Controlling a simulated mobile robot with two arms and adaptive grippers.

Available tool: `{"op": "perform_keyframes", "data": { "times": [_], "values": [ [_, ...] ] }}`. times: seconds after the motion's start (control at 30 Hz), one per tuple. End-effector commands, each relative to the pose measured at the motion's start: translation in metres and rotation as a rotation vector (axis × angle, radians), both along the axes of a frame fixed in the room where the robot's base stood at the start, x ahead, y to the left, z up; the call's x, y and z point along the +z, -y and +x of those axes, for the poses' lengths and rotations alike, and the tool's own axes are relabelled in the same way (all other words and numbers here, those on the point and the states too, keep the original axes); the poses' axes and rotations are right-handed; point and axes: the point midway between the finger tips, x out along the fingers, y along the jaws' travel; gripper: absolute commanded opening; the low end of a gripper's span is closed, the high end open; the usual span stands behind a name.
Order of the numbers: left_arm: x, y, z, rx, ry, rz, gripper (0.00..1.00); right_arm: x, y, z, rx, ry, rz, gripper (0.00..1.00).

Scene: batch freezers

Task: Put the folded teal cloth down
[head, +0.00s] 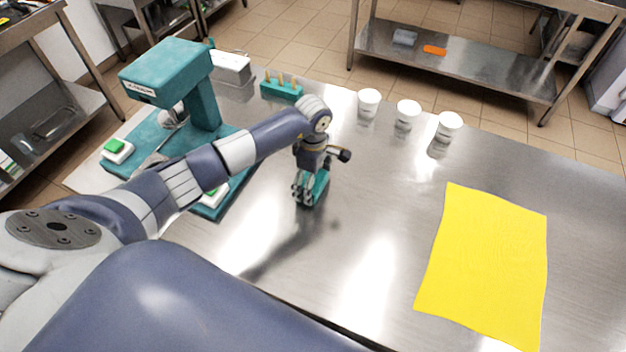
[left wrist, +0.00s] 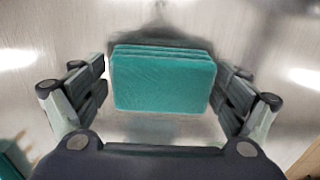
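The folded teal cloth (left wrist: 163,82) is a thick layered block between the two fingers of my left gripper (left wrist: 165,88) in the left wrist view. The finger pads sit close against its left and right edges. In the head view my left gripper (head: 310,190) points down over the steel table, left of the middle, with the teal cloth (head: 317,187) partly hidden by the fingers. A shadow lies apart from it on the table, so the cloth looks held a little above the surface. My right gripper is in neither view.
A yellow sheet (head: 487,265) lies on the steel table (head: 375,215) at the right. Three white cups (head: 407,115) stand along the far edge. A teal machine (head: 200,95) and a teal holder (head: 282,88) stand at the left. The table between gripper and sheet is clear.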

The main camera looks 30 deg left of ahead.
Motion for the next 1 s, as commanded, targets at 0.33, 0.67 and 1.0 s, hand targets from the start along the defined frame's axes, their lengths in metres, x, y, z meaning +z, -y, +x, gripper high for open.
{"op": "perform_keyframes", "data": {
  "times": [0.33,0.67,1.0],
  "values": [
    [0.0,0.0,0.0,0.0,0.0,0.0,1.0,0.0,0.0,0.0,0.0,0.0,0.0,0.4],
    [0.03,-0.001,0.002,-0.001,0.007,0.001,1.0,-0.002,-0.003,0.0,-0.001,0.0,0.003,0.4],
    [0.1,0.0,0.001,0.0,0.004,0.0,1.0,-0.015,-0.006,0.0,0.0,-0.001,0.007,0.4]
  ]
}}
